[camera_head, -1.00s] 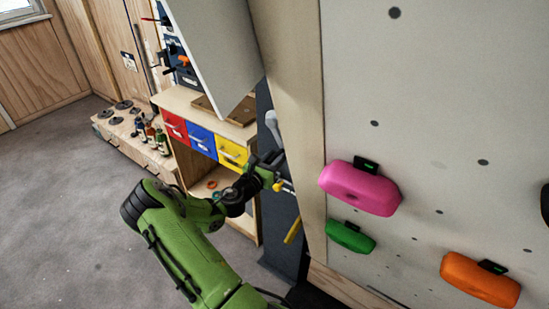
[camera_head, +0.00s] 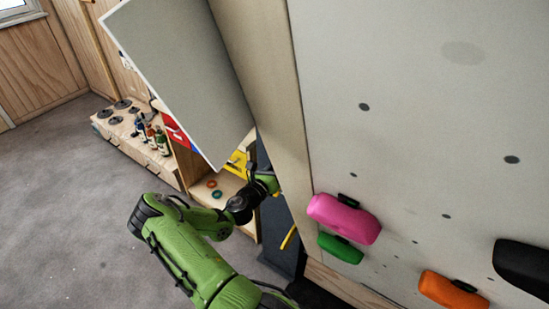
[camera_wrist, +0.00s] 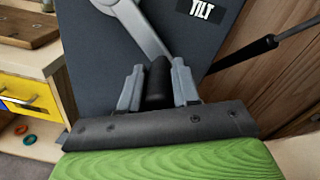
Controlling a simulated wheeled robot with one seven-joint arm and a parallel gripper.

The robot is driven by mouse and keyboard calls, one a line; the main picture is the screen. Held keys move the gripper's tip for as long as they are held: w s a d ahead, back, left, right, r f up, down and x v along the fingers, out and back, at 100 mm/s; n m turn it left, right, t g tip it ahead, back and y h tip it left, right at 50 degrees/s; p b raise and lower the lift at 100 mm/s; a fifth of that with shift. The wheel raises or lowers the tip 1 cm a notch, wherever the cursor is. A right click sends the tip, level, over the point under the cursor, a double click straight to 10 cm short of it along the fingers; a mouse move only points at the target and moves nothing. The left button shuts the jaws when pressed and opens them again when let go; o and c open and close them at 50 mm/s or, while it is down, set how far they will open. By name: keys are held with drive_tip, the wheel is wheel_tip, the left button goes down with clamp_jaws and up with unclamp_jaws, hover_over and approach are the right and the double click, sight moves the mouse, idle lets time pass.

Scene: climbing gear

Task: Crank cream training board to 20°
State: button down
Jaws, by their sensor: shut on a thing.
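The cream training board (camera_head: 400,140) fills the right of the head view and leans, with pink (camera_head: 344,219), green (camera_head: 340,248), orange (camera_head: 453,290) and black (camera_head: 523,268) holds on it. In the wrist view, my gripper (camera_wrist: 158,78) is shut on the black knob (camera_wrist: 158,90) of a crank, with a grey finger on each side. The grey crank arm (camera_wrist: 140,25) runs up and left from the knob, across a dark housing (camera_wrist: 105,60) labelled TILT (camera_wrist: 201,10). In the head view the board's edge hides my fingertips and the crank. No angle reading is visible.
A grey panel (camera_head: 183,75) hangs tilted over the drawer cabinet, close above my wrist. A wooden bench (camera_head: 130,135) with weight plates and bottles stands at the back left. The carpet (camera_head: 70,210) is clear.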

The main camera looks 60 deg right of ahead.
drive_tip(key=shift+s+r+n+p, duration=0.3)
drive_tip(key=shift+r+p, duration=0.1)
drive_tip(key=shift+r, duration=0.15)
drive_tip(key=shift+s+r+n+p, duration=0.3)
drive_tip(key=shift+r+p, duration=0.1)
drive_tip(key=shift+r, duration=0.1)
drive_tip(key=shift+s+a+f, duration=0.2)
drive_tip(key=shift+a+f, duration=0.05)
drive_tip(key=shift+f, duration=0.1)
drive_tip(key=c, duration=0.8)
unclamp_jaws()
drive_tip(key=shift+w+d+f, duration=0.1)
drive_tip(key=shift+w+f, duration=0.05)
drive_tip(key=a, duration=0.5)
drive_tip(key=w+a, duration=0.1)
drive_tip(key=a, duration=0.4)
drive_tip(key=w+a, duration=0.1)
drive_tip(key=a, duration=0.4)
drive_tip(key=shift+a+r, duration=0.3)
drive_tip(key=shift+r, duration=0.05)
